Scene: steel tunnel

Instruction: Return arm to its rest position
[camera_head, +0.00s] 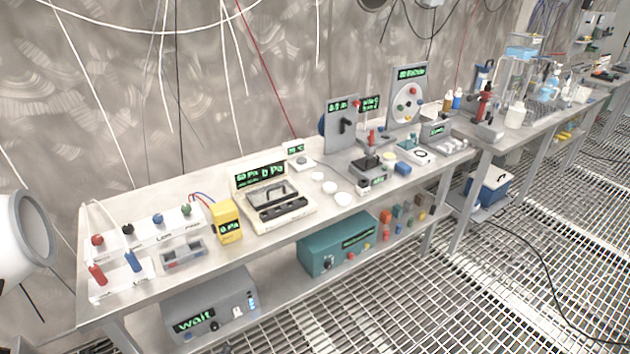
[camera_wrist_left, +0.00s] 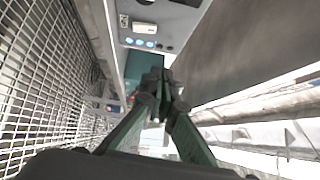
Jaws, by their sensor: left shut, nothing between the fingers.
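My left gripper (camera_wrist_left: 161,92) shows in the left wrist view, with dark green fingers brought together at the dark tips. It is shut and empty. In that view it is below the edge of a grey box (camera_wrist_left: 165,15) with round blue buttons, and in front of a teal surface (camera_wrist_left: 145,68). In the head view only a white rounded part of my own arm shows at the left edge; the fingers are not seen there. My right gripper is in neither view.
A long bench (camera_head: 135,297) carries a yellow meter (camera_head: 226,222), a white instrument case (camera_head: 272,200) and several devices. Its lower shelf holds a grey box reading "wait" (camera_head: 210,310) and a teal box (camera_head: 338,243). A second bench (camera_head: 530,135) continues right. Grating floor (camera_head: 480,280) in front is mostly open; a black cable crosses it.

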